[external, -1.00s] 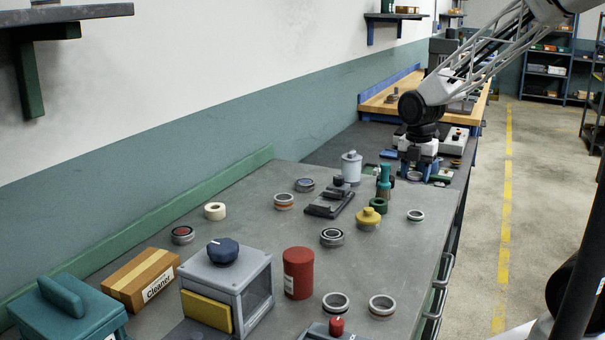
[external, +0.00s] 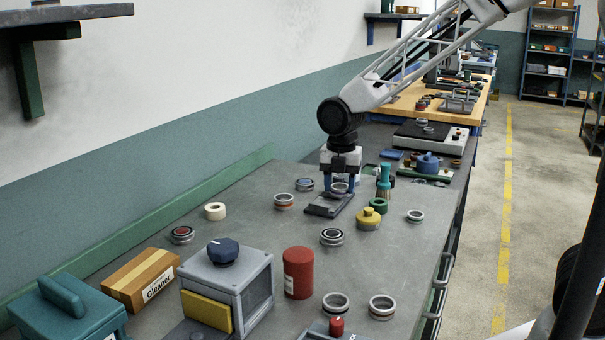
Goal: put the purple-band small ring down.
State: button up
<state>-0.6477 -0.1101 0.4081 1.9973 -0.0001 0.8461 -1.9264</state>
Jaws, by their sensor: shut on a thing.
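My gripper (external: 340,188) is at the far part of the grey bench, fingers pointing down. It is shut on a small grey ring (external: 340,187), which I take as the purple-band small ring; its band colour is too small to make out. The ring is at or just above the dark flat fixture (external: 322,210). I cannot tell whether they touch. My gripper hides the fixture's far part and the pale canister behind.
Near the fixture are an orange-banded ring (external: 284,201), a blue-centred ring (external: 305,184), a dark-centred ring (external: 332,237), a yellow knobbed part (external: 368,218) and a teal bottle (external: 383,182). Bare bench (external: 400,260) lies to the front right.

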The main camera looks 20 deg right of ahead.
jog(key=shift+n, duration=0.5)
jog(key=shift+s+a+f, duration=0.25)
jog(key=shift+a+f, duration=0.65)
jog(key=shift+a, duration=0.15)
jog(key=shift+s+a+f, duration=0.3)
jog(key=shift+a+f, duration=0.6)
jog(key=shift+a, duration=0.2)
jog(key=shift+s+a+f, duration=0.25)
jog(key=shift+a+f, duration=0.65)
jog(key=shift+a, duration=0.15)
send_over(264, 223)
jog(key=shift+f, duration=0.7)
jog(key=shift+f, duration=0.1)
jog(key=shift+f, duration=1.65)
jog(key=shift+f, duration=0.15)
